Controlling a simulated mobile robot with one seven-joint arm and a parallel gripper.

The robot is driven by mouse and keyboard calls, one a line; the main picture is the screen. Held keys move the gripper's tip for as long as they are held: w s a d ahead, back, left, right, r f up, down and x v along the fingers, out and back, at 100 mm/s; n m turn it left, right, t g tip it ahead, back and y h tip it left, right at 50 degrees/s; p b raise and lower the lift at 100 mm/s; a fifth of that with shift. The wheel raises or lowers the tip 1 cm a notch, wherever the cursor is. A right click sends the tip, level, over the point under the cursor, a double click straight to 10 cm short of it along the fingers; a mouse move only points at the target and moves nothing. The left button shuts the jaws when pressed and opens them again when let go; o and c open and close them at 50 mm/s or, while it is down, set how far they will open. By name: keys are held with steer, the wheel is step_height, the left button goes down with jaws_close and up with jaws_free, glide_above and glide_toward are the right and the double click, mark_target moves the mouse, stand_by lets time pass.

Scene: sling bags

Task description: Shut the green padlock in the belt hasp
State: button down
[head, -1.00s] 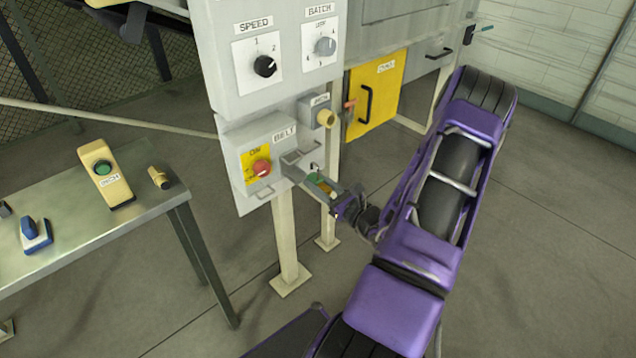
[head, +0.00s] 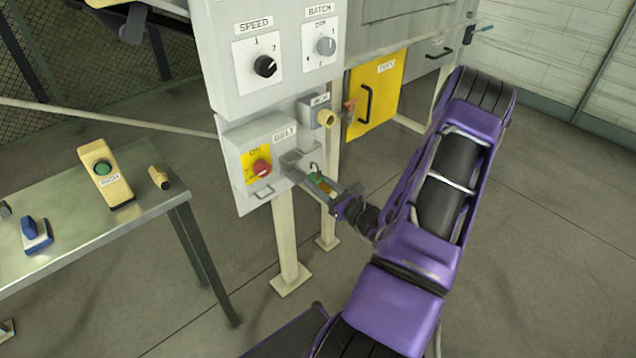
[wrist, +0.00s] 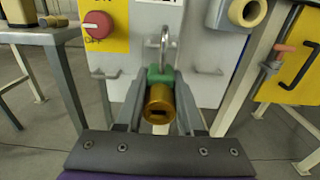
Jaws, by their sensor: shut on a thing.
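The padlock (wrist: 160,100) has a green body with a brass end and a dark keyhole slot facing the wrist camera. My gripper (wrist: 160,77) is shut on its body, one finger on each side. Its grey shackle (wrist: 164,42) stands up above the fingers, in front of the belt box. I cannot tell whether the shackle is open. In the head view the padlock (head: 319,183) is held between the fingers of my gripper (head: 316,178), close to the belt box (head: 236,168).
The belt box carries a red knob (head: 261,167) on a yellow plate. A beige round fitting (head: 326,118) sits above right of the padlock. A yellow door (head: 385,92) with a black handle is further right. A metal table (head: 75,235) stands left. Floor below is clear.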

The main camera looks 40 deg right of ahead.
mark_target(301, 178)
steer(key=shift+w, duration=0.25)
steer(key=shift+w+a+b, duration=0.15)
steer(key=shift+w+b, duration=0.05)
steer(key=shift+w, duration=1.5)
steer(key=shift+w+a+b, duration=0.1)
steer(key=shift+w+b, duration=0.05)
steer(key=shift+w, duration=1.5)
steer(key=shift+w, duration=0.1)
steer(key=shift+f, duration=0.15)
jaws_free()
steer(key=shift+s+d+p, duration=0.15)
steer(key=shift+s+p, duration=0.1)
steer(key=shift+s, duration=1.55)
steer(key=shift+s+d+p, duration=0.1)
steer(key=shift+s+p, duration=0.1)
steer(key=shift+s, duration=1.55)
